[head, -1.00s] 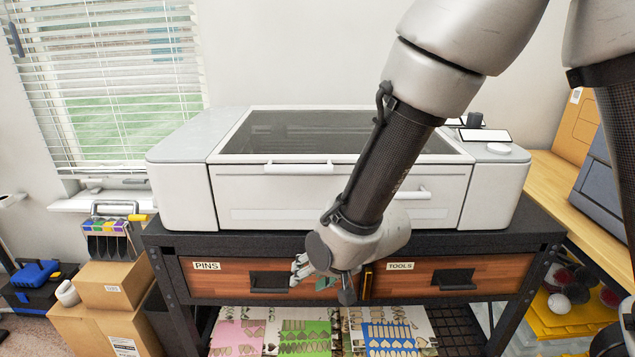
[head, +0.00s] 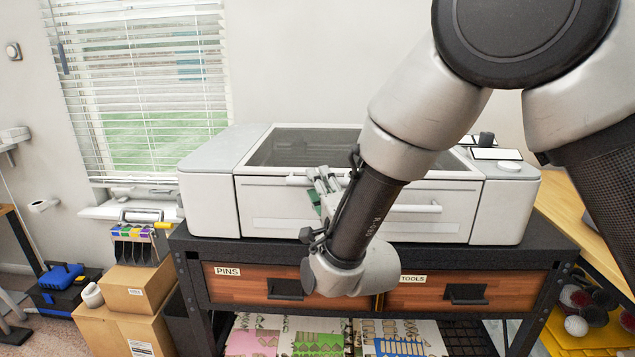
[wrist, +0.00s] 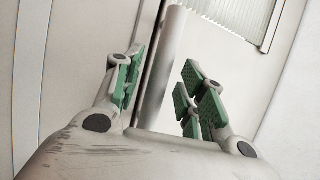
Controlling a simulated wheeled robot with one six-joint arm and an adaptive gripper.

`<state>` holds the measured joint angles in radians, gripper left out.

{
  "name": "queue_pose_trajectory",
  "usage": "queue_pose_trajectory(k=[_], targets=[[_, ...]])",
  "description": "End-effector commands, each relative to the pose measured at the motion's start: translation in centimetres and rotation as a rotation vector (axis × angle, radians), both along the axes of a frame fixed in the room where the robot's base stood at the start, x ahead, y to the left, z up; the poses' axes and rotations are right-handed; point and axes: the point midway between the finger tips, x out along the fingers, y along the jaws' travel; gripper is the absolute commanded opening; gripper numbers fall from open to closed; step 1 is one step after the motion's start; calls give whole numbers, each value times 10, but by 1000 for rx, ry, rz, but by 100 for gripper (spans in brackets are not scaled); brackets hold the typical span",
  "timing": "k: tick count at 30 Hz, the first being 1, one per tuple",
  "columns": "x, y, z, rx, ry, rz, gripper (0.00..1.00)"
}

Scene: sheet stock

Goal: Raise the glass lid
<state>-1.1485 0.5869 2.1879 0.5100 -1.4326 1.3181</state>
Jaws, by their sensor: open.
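The glass lid (head: 288,148) is a dark pane in a white frame, lying closed on top of the white machine. Its white bar handle (head: 297,181) sticks out from the lid's front edge, left of centre. My gripper (head: 322,184) is at the right part of this handle in the head view, its far side partly hidden by my arm. In the wrist view my gripper (wrist: 165,78) is open, with green pads on either side of the pale handle bar (wrist: 168,65). I see a gap at both sides; contact cannot be told.
A second bar handle (head: 416,208) is on the machine's front panel, to the right. The machine stands on a dark bench (head: 210,244) with two wooden drawers. Boxes (head: 130,315) stand at left, a wooden table at right.

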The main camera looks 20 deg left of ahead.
Motion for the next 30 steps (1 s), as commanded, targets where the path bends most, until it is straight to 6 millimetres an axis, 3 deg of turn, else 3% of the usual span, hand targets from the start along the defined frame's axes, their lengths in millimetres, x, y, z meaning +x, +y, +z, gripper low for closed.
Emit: queue_pose_trajectory(k=[6, 13, 14, 18, 21, 30], targets=[[15, 11, 3, -2, 0, 0, 41], [15, 11, 3, -2, 0, 1, 41], [15, 11, 3, -2, 0, 1, 39], [15, 11, 3, -2, 0, 1, 13], [15, 11, 3, -2, 0, 1, 0], [16, 12, 9, -3, 8, -1, 0]])
